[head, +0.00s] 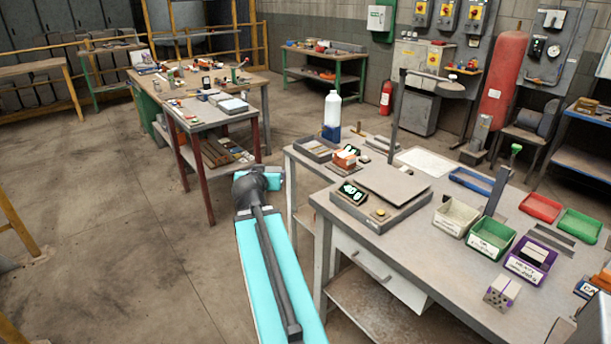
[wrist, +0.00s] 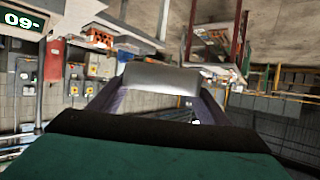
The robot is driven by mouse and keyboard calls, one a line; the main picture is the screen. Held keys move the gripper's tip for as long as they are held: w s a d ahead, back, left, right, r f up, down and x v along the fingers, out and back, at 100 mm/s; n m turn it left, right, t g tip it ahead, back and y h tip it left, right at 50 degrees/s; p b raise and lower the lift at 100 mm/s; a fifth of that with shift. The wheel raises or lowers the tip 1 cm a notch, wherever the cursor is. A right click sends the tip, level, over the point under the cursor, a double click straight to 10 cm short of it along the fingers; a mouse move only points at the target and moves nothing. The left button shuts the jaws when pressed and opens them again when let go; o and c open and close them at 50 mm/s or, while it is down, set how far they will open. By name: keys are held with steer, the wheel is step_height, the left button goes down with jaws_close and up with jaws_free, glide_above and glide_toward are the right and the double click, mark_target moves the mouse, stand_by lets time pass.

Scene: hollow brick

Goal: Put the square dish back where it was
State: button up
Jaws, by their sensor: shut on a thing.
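My gripper (wrist: 160,104) is in the wrist view, with dark purplish fingers running forward on both sides. A smooth grey piece (wrist: 161,78) with rounded edges spans the space at their tips; I take it to be the square dish, seen edge-on, and the gripper is shut on it. Its full shape is hidden. In the head view my cyan arm reaches forward over the floor, left of the near workbench (head: 440,243). Neither the fingers nor the held piece can be made out there.
A red-legged table (head: 213,115) stands beyond. Floor at left is clear.

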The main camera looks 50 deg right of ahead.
steer(key=w+a+r+n+t+y, duration=0.2)
steer(key=w+a, duration=0.4)
steer(key=a, duration=1)
steer(key=w+a+r+n+t+y, duration=0.2)
steer(key=w+a+n+y, duration=0.3)
steer(key=a, duration=1.1)
steer(key=w+a+r+n+t+y, duration=0.2)
steer(key=w+a+n+y, duration=0.2)
steer(key=w+a, duration=0.5)
steer(key=a, duration=0.7)
steer(key=shift+w+a+r, duration=0.15)
steer(key=shift+w+r, duration=0.05)
steer(key=shift+w, duration=0.05)
